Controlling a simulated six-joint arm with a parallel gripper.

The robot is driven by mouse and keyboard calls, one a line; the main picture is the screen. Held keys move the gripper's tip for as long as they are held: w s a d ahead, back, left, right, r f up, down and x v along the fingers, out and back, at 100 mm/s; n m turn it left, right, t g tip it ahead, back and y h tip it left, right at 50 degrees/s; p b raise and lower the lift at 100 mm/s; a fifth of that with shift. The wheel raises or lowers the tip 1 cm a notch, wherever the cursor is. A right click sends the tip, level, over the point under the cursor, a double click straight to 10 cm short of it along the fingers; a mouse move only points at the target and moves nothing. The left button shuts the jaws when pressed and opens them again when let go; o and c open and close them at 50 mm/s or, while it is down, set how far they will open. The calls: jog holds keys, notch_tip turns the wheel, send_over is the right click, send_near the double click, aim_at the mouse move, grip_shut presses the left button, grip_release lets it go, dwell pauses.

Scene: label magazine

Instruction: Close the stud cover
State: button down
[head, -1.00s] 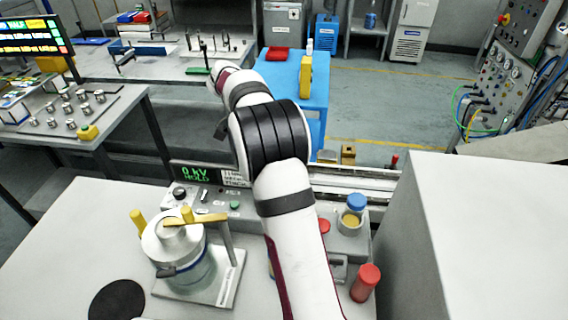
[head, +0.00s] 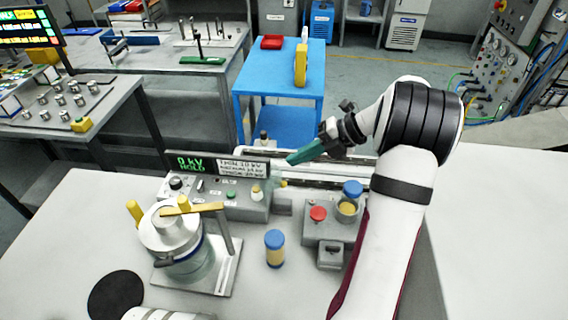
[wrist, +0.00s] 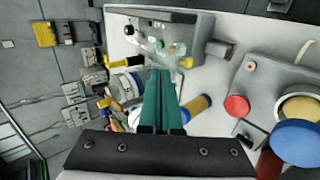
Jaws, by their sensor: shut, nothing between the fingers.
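My gripper (head: 291,160) has green fingers that are shut and empty. In the wrist view the shut fingertips (wrist: 161,73) point toward the same box (wrist: 186,22). A small pale stud with a yellowish base (head: 257,196) stands at the box's right end, below the fingertips in the head view. A faint translucent piece (head: 278,178) shows beside it. It may be the stud cover, but I cannot tell its shape or angle. No contact with the fingers is clear.
A glass vessel with a metal lid and yellow bar (head: 186,245) stands at the left. A blue-capped jar (head: 274,250) stands in front of the box. A grey unit with a red button (head: 318,213) and a blue-topped cup (head: 352,190) is right of it. A black disc (head: 116,296) lies front left.

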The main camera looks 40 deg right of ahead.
aim_at(273, 168)
jog(key=shift+x, duration=2.25)
jog(key=shift+w+a+r+g+h, duration=0.2)
jog(key=shift+w+a+g+h, duration=0.05)
jog(key=shift+g+h, duration=0.05)
jog(key=shift+w+a+r+g+h, duration=0.3)
jog(key=shift+w+a+g+h, duration=0.25)
jog(key=shift+g+h, duration=0.15)
jog(key=shift+w+a+r, duration=0.1)
jog(key=shift+w+a, duration=0.6)
jog(key=shift+a, duration=0.05)
jog(key=shift+w+a+f, duration=0.15)
jog(key=shift+w+a, duration=0.45)
jog(key=shift+w+a+f, duration=0.2)
jog(key=shift+w+a, duration=0.45)
jog(key=shift+w+a+f, duration=1.05)
jog(key=shift+w+a, duration=0.05)
jog(key=shift+w, duration=0.05)
